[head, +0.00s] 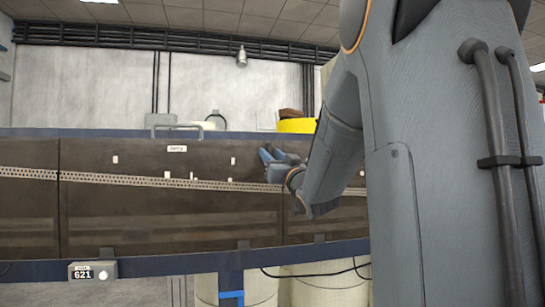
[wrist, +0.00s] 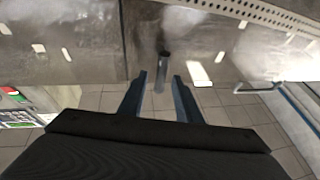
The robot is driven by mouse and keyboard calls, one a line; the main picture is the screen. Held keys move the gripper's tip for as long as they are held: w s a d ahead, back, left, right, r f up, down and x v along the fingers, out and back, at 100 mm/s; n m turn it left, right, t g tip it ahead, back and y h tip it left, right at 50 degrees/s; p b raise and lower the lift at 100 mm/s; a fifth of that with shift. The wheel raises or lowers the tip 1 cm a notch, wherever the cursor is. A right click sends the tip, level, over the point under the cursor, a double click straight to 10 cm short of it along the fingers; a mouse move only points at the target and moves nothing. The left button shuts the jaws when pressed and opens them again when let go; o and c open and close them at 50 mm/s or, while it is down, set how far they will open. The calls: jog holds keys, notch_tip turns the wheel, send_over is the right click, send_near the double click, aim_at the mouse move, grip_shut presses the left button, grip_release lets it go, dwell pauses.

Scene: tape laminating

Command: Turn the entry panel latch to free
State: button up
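The entry panel (head: 150,215) is a dark, see-through cover with a small white label near its top edge in the head view. My gripper (head: 266,153) is at the panel's upper right part there, with blue fingers. In the wrist view, my gripper (wrist: 160,80) is open, its two blue fingers apart. A short grey cylindrical piece (wrist: 162,70), which looks like the latch, sticks out from the panel edge. Its near end lies between the fingertips with a gap on both sides. Which way the latch is turned is unclear. I cannot make it out in the head view.
A grey handle (head: 175,127) stands on the blue top rail. A yellow object (head: 296,126) sits behind it. A perforated strip (head: 130,180) runs behind the covers. A counter box (head: 93,271) hangs below. The wrist view shows a blue rail (wrist: 257,88) at right and tiled floor.

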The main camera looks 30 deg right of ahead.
jog(key=b+v, duration=0.1)
jog(key=v, duration=0.6)
jog(key=shift+s+b, duration=0.3)
jog(key=shift+s, duration=0.05)
jog(key=shift+w+f, duration=0.1)
jog(key=shift+f, duration=0.1)
jog(key=a+f+g, duration=0.3)
jog(key=f+g, duration=0.1)
jog(key=f, duration=0.6)
jog(key=s+a+f+m+g, duration=0.1)
jog(key=a+f+g, duration=0.25)
jog(key=f, duration=0.65)
jog(key=a+f+g, duration=0.3)
jog(key=f+g, duration=0.1)
jog(key=f, duration=0.6)
jog(key=s+a+f+n+g+y, duration=0.1)
jog(key=s+a+f+g, duration=0.4)
jog(key=s+f, duration=0.3)
jog(key=s+a+f+n+g+y, duration=0.1)
jog(key=s+a+f+g, duration=0.5)
jog(key=s, duration=0.9)
jog(key=shift+a+f+p, duration=0.35)
jog(key=shift+a+f, duration=0.55)
jog(key=shift+a, duration=0.3)
